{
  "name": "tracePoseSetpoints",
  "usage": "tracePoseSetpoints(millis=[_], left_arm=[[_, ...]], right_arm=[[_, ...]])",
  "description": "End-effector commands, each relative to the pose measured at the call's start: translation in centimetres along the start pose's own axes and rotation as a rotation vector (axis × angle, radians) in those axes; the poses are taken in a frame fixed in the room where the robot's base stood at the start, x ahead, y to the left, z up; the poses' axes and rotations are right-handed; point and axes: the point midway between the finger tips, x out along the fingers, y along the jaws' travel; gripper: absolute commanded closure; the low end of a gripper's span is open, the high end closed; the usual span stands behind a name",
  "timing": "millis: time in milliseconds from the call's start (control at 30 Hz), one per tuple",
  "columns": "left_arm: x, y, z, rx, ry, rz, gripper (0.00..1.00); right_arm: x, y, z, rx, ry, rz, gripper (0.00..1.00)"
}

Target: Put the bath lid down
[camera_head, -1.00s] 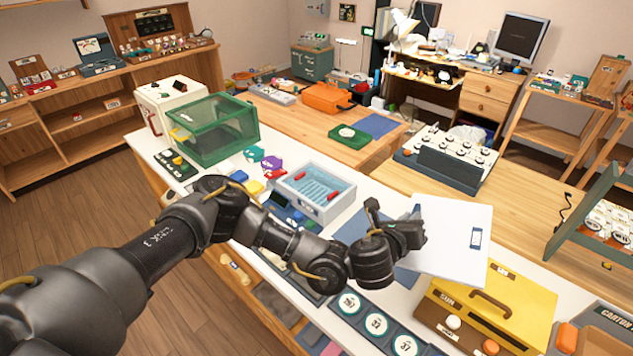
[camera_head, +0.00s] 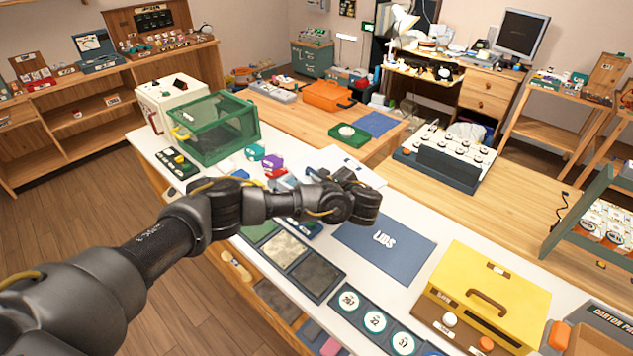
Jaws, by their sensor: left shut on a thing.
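The white bath lid (camera_head: 335,160) is in the middle of the head view, above the spot where the bath stands. My left gripper (camera_head: 347,178) is shut on it at its near side. The bath itself is almost wholly hidden by the lid and my arm, so I cannot tell whether the lid touches its rim. A blue mat marked LIDS (camera_head: 388,243) lies bare on the white counter, to the right of and nearer than the lid. My right gripper is not in view.
A green clear-sided box (camera_head: 212,130) stands left of the lid. A yellow case (camera_head: 488,290) with a handle stands at the right front. Small coloured blocks (camera_head: 272,162) lie beside the lid. Round numbered dials (camera_head: 375,321) line the counter's front.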

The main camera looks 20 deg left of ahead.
Motion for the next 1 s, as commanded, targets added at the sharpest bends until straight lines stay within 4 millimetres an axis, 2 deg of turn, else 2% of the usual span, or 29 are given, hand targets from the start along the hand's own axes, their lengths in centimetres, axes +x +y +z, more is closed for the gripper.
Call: tracePoseSetpoints(millis=[133,333,433,600,700,867,1000], left_arm=[[1.0,2.2,0.9,0.013,-0.046,0.161,1.00],[1.1,2.9,1.3,0.031,-0.061,0.216,1.00],[1.1,3.0,0.7,0.038,-0.055,0.197,1.00],[0.1,3.8,-1.9,0.082,-0.008,0.049,1.00],[-0.8,4.2,-2.4,0.122,0.034,-0.086,1.00],[-2.3,4.7,-1.3,0.180,0.096,-0.282,1.00],[-3.6,5.4,0.6,0.223,0.143,-0.425,1.00]], right_arm=[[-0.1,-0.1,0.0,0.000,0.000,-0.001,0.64],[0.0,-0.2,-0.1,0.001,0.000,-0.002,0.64],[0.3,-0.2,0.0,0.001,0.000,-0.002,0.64],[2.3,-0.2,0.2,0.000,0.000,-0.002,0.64],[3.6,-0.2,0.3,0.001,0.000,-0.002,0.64],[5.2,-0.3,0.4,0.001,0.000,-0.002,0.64],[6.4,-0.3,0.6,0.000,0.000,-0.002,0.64]])
